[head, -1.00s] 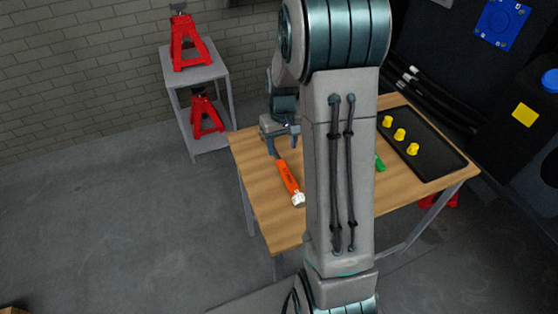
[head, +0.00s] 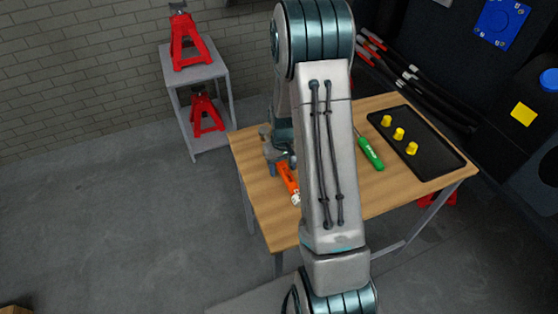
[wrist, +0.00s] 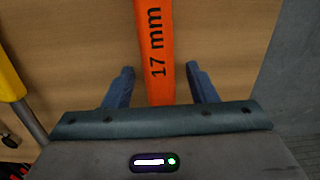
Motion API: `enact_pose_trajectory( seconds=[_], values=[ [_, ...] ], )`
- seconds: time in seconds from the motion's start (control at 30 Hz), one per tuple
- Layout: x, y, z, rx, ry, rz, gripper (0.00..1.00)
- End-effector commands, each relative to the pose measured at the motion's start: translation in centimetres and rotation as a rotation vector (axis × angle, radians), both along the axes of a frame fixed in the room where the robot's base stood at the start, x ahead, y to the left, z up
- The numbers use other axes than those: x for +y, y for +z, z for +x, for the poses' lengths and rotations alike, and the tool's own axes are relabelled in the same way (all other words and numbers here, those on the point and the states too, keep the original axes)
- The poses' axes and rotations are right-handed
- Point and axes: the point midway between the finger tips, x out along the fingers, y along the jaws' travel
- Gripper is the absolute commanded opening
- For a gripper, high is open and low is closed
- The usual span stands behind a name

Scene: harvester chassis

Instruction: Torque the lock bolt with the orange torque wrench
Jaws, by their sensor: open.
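The orange torque wrench (head: 287,176) lies on the wooden table, partly hidden by my gripper and arm in the head view. Its white end (head: 296,199) points toward the near side. In the wrist view its orange handle (wrist: 155,35), marked "17 mm", runs between the two blue fingers. My gripper (wrist: 160,72) is open, with one finger on each side of the handle and a gap showing on both sides. In the head view my gripper (head: 281,161) is over the far part of the wrench. I cannot make out the lock bolt.
A green-handled tool (head: 369,153) lies right of my arm. A black tray (head: 430,158) holds three yellow pieces (head: 398,134). A yellow bar-like thing (wrist: 10,80) shows at the wrist view's left. Red jack stands (head: 188,45) occupy a grey shelf (head: 208,78) behind the table.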

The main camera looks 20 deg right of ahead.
Motion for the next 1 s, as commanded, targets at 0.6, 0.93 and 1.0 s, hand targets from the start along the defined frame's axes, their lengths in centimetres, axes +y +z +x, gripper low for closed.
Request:
enact_pose_trajectory(
  seconds=[0.6, 0.93, 1.0],
  values=[
    [0.0, 0.2, 0.1, -0.002, 0.000, 0.000, 0.00],
    [0.0, 2.3, 0.1, -0.005, 0.000, -0.001, 0.00],
    [0.0, 3.3, 0.2, -0.007, 0.000, -0.001, 0.00]
  ],
)
